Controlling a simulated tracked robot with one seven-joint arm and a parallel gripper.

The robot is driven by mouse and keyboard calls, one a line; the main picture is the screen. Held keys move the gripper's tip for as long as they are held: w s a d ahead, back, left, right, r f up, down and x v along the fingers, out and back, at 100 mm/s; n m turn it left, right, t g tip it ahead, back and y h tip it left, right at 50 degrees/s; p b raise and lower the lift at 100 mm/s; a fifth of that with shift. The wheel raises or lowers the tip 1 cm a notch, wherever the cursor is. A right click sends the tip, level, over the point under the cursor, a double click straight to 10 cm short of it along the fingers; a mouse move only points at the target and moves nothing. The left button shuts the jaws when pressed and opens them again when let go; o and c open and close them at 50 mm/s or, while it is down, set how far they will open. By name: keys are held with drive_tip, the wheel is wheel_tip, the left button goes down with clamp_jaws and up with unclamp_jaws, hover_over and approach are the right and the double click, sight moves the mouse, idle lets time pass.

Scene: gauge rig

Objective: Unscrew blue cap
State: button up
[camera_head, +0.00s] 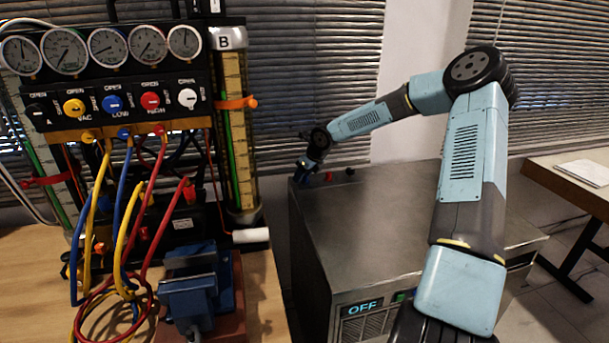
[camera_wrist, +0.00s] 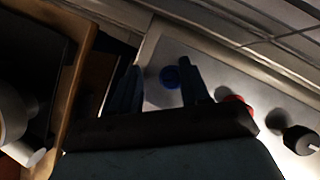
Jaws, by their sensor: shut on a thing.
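The blue cap (camera_wrist: 170,77) sits on the grey metal top of the box, seen between my two fingers in the wrist view and close beside the right finger. My gripper (camera_wrist: 159,68) is shut on the blue cap, though the picture leaves a gap by the left finger. In the head view my gripper (camera_head: 303,174) is down at the back left corner of the metal box (camera_head: 400,225). There the cap is hidden or too small to tell from the blue fingers.
A red cap (camera_wrist: 236,104) is just right of my right finger, and a black knob (camera_wrist: 301,140) stands further right. A wooden bench (camera_head: 262,290) with a gauge rig (camera_head: 110,90), coloured hoses and a blue vise (camera_head: 190,290) is on the left. The box top's middle is clear.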

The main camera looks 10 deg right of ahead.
idle(0.4)
drive_tip(key=m+h, duration=0.1)
drive_tip(key=m, duration=0.1)
drive_tip(key=shift+m+t, duration=0.3)
drive_tip(key=shift+d+m+h, duration=0.15)
drive_tip(key=shift+m+h, duration=0.55)
drive_tip(key=shift+m, duration=0.4)
